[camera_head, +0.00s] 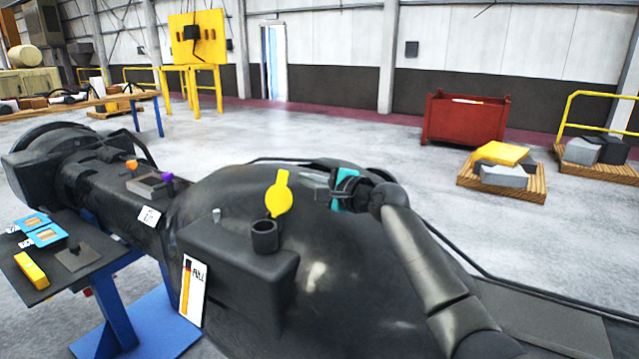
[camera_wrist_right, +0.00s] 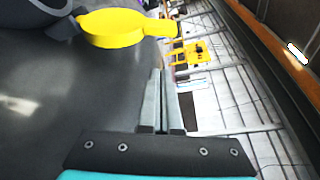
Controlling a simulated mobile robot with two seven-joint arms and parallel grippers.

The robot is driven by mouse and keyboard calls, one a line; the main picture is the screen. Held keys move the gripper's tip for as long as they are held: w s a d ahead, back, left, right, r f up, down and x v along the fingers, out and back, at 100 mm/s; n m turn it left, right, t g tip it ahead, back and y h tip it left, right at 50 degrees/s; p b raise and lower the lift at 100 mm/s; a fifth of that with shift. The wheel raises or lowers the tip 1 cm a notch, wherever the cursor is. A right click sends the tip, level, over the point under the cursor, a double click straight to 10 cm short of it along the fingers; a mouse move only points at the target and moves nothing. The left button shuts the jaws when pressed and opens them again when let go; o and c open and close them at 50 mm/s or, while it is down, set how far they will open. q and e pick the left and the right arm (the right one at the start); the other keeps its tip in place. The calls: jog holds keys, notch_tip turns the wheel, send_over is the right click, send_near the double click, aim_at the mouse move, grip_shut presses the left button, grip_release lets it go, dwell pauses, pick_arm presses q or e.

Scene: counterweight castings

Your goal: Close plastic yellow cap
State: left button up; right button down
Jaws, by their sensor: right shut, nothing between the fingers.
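The yellow plastic cap (camera_head: 279,197) stands open and upright above a short black filler neck (camera_head: 265,236) on the large black casting. The mouth of the neck shows dark and uncovered. My right gripper (camera_head: 307,182) is shut and empty, to the right of the cap, its fingers pointing left with a small gap to the cap. In the right wrist view the cap (camera_wrist_right: 115,28) lies ahead and to the left of the shut fingers (camera_wrist_right: 163,85), apart from them. My left gripper is not in view.
A black box with a "FULL" label (camera_head: 192,290) adjoins the neck. A small grey peg (camera_head: 216,215) stands left of it. Orange (camera_head: 131,164) and purple (camera_head: 167,176) parts sit farther left on the casting. A side tray (camera_head: 75,258) holds blue-framed pieces and a yellow block (camera_head: 31,270).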

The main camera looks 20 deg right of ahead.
aim_at(280, 192)
jog(key=shift+s+a+r+p, duration=0.2)
jog(key=shift+a+r+p, duration=0.15)
jog(key=shift+a+p, duration=0.25)
jog(key=shift+s+a+r+p, duration=0.2)
jog(key=shift+a+r+p, duration=0.15)
jog(key=shift+a, duration=0.35)
jog(key=shift+s+a, duration=0.25)
jog(key=shift+a, duration=0.1)
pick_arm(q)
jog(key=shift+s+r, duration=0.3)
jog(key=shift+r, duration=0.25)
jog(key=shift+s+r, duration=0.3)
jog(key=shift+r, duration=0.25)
